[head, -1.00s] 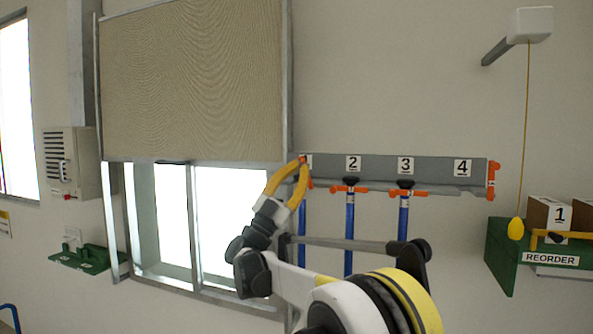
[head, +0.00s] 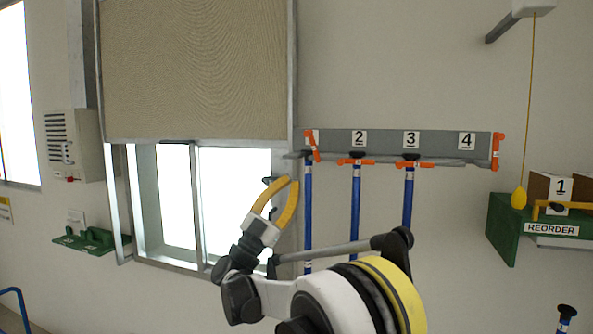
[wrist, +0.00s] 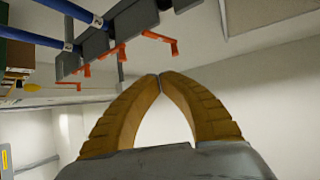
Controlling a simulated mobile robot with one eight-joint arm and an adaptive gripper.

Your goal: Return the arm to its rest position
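My gripper (head: 291,180) is raised in front of the wall, left of the rack's first rod and apart from it. Its two yellow curved fingers meet at the tips in the wrist view (wrist: 160,77), with nothing visible between them. My arm is bent at the lower middle of the head view. The grey rack (head: 385,145) on the wall shows labels 2, 3 and 4. Blue rods hang at its left end (head: 308,205), under 2 (head: 355,210) and under 3 (head: 408,195). No rod hangs under 4.
A window (head: 235,180) with a blind (head: 195,70) is behind my gripper. A green REORDER box (head: 505,225) and a hanging yellow pull cord (head: 519,198) are at the right. Another rod top (head: 566,312) shows at the lower right. A wall unit (head: 72,145) is at the left.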

